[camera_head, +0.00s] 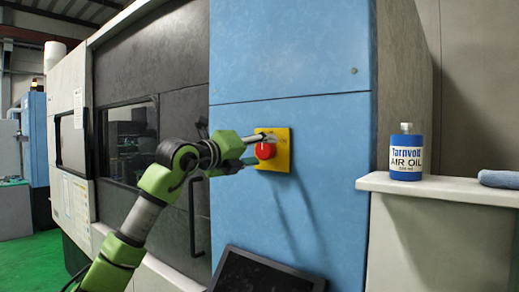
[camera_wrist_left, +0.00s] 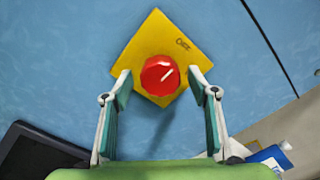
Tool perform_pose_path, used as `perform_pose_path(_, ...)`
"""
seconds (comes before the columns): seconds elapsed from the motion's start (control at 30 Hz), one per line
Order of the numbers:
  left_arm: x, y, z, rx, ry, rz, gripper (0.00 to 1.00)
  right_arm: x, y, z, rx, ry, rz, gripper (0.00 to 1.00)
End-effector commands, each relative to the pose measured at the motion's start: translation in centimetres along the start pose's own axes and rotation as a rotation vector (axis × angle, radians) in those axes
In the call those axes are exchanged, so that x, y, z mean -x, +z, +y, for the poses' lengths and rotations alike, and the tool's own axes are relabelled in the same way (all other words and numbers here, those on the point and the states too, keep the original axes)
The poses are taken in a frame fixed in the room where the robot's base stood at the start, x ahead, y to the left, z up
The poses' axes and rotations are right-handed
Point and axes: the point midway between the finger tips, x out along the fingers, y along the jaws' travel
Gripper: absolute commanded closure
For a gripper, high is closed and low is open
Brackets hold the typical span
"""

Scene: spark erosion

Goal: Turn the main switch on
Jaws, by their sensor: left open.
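The main switch is a red rotary knob (camera_head: 265,151) on a yellow plate (camera_head: 281,160), fixed to a blue machine panel. My left gripper (camera_head: 262,150) is open at the knob. In the left wrist view the left gripper's fingers (camera_wrist_left: 160,84) stand on either side of the knob, with a gap between each finger and it. My right gripper is not in view.
A blue-and-white air oil bottle (camera_head: 406,157) and a grey-blue cloth (camera_head: 498,179) rest on a pale ledge (camera_head: 440,189) at the right. A dark screen (camera_head: 265,274) stands below the switch. A dark door with a handle (camera_head: 195,218) is at the left.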

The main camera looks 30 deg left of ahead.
Motion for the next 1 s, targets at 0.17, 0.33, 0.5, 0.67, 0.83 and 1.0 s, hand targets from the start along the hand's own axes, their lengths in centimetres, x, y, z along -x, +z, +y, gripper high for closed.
perform_pose_path(0.17, 0.02, -0.03, 0.02, 0.000, 0.000, 0.000, 0.62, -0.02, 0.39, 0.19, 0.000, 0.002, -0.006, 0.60)
perform_pose_path(0.33, 0.04, -0.01, 0.03, 0.000, 0.001, 0.000, 0.85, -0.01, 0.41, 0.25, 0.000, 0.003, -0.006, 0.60)
perform_pose_path(0.5, 0.05, 0.00, 0.04, -0.007, 0.001, 0.001, 0.85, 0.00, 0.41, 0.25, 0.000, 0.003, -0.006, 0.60)
perform_pose_path(0.67, 0.05, 0.02, 0.03, -0.046, 0.001, 0.000, 0.85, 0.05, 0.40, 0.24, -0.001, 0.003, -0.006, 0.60)
perform_pose_path(0.83, 0.05, 0.05, 0.00, -0.140, 0.002, 0.000, 0.85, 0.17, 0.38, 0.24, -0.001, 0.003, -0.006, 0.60)
perform_pose_path(1.0, 0.06, 0.06, 0.00, -0.281, 0.002, 0.001, 0.85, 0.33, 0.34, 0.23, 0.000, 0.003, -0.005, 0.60)
